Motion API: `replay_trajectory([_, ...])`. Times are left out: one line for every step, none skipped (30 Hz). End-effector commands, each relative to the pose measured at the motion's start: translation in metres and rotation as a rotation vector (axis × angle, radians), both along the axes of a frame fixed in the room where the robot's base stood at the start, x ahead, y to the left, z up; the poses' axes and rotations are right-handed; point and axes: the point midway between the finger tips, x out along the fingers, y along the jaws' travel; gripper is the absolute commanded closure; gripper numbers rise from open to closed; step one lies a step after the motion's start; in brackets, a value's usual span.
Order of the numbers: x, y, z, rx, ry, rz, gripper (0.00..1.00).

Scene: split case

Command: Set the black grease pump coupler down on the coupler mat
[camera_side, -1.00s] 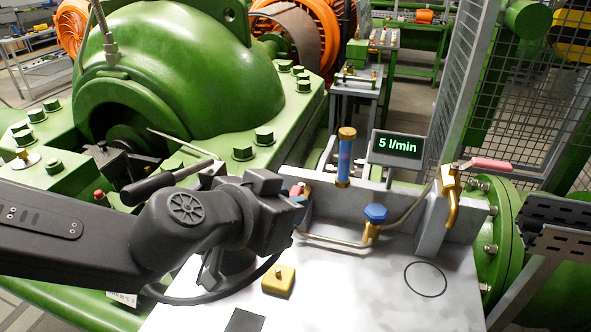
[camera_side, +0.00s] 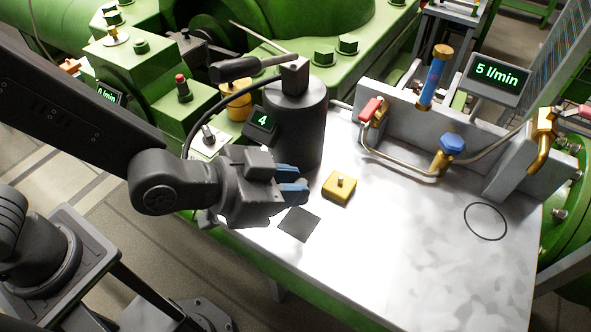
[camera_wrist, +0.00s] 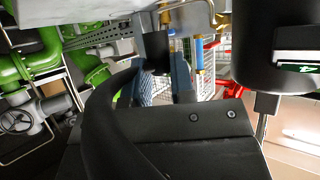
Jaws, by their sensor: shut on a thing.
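My gripper (camera_side: 299,181) has blue fingers and points right, at the front left of the bench. It is shut on the black grease pump coupler (camera_wrist: 155,48), a dark cylinder on the black hose (camera_wrist: 100,110) between the blue fingers in the wrist view. The side view does not show the coupler clearly. The coupler mat (camera_side: 299,224), a dark square, lies bare on the bench just below the fingers in the side picture. The gripper's height over the bench is hard to judge. The grease pump (camera_side: 297,125) stands behind the gripper and also shows in the wrist view (camera_wrist: 280,55).
A yellow block (camera_side: 339,187) with a knob sits right of the mat. A red-handled valve (camera_side: 371,110), pipework and a blue-capped fitting (camera_side: 452,144) stand along the back. The bench's right part, with a black ring (camera_side: 486,221), is clear.

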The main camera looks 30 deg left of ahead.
Motion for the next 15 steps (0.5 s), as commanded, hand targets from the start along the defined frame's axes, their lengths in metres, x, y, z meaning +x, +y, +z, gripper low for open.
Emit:
replay_trajectory([0.0, 0.0, -0.006, 0.003, 0.004, 0.001, 1.0])
replay_trajectory([0.0, 0.0, -0.01, 0.004, 0.004, 0.0, 1.0])
replay_trajectory([0.0, 0.0, -0.014, 0.003, 0.003, 0.0, 1.0])
replay_trajectory([0.0, 0.0, -0.018, 0.003, 0.005, 0.0, 1.0])
replay_trajectory([0.0, 0.0, -0.021, 0.003, 0.004, 0.0, 1.0])
replay_trajectory([0.0, 0.0, -0.026, 0.004, 0.004, 0.0, 1.0])
replay_trajectory([0.0, 0.0, -0.029, 0.004, 0.004, 0.0, 1.0])
replay_trajectory([0.0, 0.0, -0.032, 0.003, 0.003, 0.0, 1.0])
replay_trajectory([0.0, 0.0, -0.036, 0.003, 0.004, 0.0, 1.0])
replay_trajectory([0.0, 0.0, -0.039, 0.002, 0.004, -0.001, 1.0])
replay_trajectory([0.0, 0.0, -0.042, 0.003, 0.003, 0.0, 1.0])
replay_trajectory([0.0, 0.0, -0.046, 0.003, 0.003, 0.0, 1.0])
replay_trajectory([0.0, 0.0, -0.048, 0.002, 0.002, 0.0, 1.0])
replay_trajectory([0.0, 0.0, -0.05, 0.002, 0.002, 0.0, 1.0])
replay_trajectory([0.0, 0.0, -0.052, 0.001, 0.003, 0.0, 1.0])
